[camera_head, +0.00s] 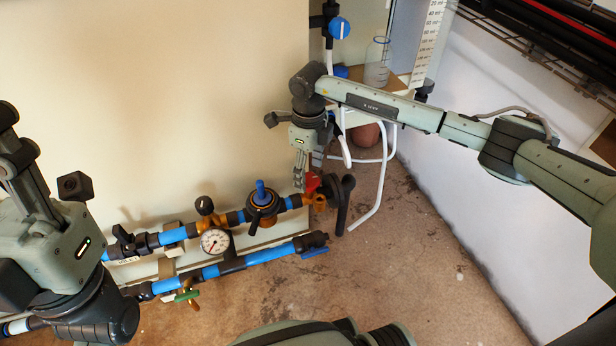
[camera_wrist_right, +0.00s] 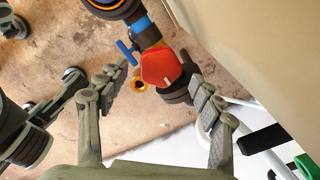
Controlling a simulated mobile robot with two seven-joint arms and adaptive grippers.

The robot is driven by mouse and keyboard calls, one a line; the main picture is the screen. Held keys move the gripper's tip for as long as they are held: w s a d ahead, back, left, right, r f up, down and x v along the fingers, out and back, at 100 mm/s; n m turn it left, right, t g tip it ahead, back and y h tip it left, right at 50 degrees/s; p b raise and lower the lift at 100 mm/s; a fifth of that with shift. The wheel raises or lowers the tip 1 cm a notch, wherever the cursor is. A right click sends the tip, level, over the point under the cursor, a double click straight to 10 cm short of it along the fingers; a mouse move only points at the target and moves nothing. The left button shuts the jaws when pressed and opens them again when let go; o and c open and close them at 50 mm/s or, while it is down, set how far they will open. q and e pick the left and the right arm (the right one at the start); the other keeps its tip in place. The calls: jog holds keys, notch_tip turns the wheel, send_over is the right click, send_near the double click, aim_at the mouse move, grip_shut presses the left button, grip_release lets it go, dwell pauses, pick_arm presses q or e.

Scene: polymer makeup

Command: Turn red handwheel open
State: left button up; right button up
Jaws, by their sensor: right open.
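The red handwheel (camera_head: 312,182) sits at the right end of the upper blue pipe, low by the wall's corner. It also shows as a red, many-sided knob in the right wrist view (camera_wrist_right: 162,68). My right gripper (camera_head: 300,181) points down at it from above. In the right wrist view my right gripper (camera_wrist_right: 156,80) is open, one finger on each side of the handwheel. Gaps show at both sides, and I cannot tell how deep the fingertips reach. My left gripper (camera_head: 20,165) is at the left edge, cut off, its jaws unclear.
A pressure gauge (camera_head: 215,241), a blue-topped regulator (camera_head: 262,198) and a green-handled valve (camera_head: 187,295) sit along the pipes. A black curved fitting (camera_head: 344,205) stands right of the handwheel. White hoses (camera_head: 381,185) hang behind. The floor (camera_head: 420,290) at right is clear.

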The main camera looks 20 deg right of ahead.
jog(key=shift+a+f, duration=0.1)
jog(key=shift+f, duration=0.95)
jog(key=shift+c, duration=0.5)
jog(key=shift+w, duration=0.1)
jog(key=c, duration=1)
jog(key=shift+c, duration=0.2)
